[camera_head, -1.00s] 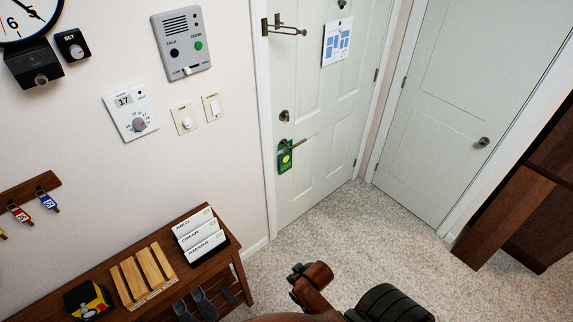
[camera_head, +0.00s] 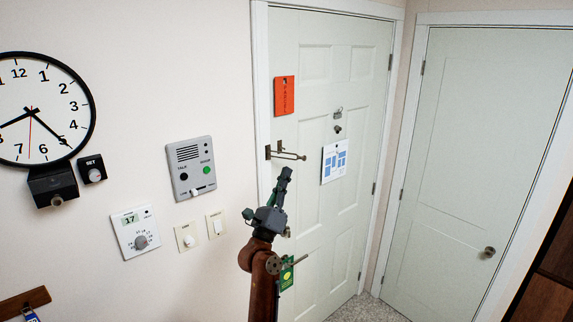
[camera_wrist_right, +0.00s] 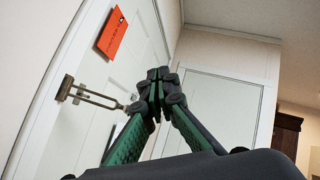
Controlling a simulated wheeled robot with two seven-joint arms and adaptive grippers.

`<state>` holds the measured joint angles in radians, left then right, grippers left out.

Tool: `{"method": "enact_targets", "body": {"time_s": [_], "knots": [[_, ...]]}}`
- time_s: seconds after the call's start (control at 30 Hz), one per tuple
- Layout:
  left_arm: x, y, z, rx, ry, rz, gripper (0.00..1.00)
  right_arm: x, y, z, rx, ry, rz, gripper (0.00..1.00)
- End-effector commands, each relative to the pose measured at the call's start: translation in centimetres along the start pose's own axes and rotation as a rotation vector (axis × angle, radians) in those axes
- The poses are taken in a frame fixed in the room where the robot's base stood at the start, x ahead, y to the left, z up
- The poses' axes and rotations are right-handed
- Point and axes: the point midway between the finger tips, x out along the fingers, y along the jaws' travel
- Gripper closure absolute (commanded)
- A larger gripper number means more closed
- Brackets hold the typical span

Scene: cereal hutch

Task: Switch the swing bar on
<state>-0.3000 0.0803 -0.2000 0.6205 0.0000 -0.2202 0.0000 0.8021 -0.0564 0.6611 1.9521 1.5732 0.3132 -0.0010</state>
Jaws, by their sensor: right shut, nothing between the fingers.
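The swing bar (camera_head: 287,154) is a bronze-coloured door guard at the left edge of the white panelled door (camera_head: 345,230). Its looped bar sticks out to the right from a mount at the door frame. In the right wrist view the swing bar (camera_wrist_right: 98,95) is left of the fingers. My right gripper (camera_head: 287,172) is raised in front of the door, just below the bar, with a small gap in the picture. In the wrist view the fingertips of the right gripper (camera_wrist_right: 158,75) meet, shut and empty. My left gripper is not in view.
An orange card (camera_head: 284,96) hangs above the bar, and a blue-and-white notice (camera_head: 335,161) hangs to its right. A door handle with a green tag (camera_head: 286,275) is below. A grey intercom (camera_head: 190,169) is on the left wall. A second door (camera_head: 455,150) is at right.

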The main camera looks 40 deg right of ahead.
Motion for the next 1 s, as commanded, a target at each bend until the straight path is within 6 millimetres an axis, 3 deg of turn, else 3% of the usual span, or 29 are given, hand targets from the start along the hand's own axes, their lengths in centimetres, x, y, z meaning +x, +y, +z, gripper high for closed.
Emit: {"method": "enact_targets", "body": {"time_s": [0.03,0.1,0.33,0.57,1.0], "knots": [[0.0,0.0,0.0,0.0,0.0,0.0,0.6,1.3,0.4,-0.5,0.12,0.116,0.02,1.0],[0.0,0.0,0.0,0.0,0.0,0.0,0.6,2.1,1.9,-1.3,0.271,0.272,0.068,1.0],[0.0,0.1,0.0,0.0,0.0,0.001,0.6,1.5,7.0,-0.2,0.595,0.589,0.246,1.0],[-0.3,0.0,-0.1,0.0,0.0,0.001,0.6,1.6,8.5,0.2,0.655,0.65,0.294,1.0],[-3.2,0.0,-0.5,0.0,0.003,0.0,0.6,8.2,11.9,-3.5,0.651,0.648,0.291,1.0]]}}
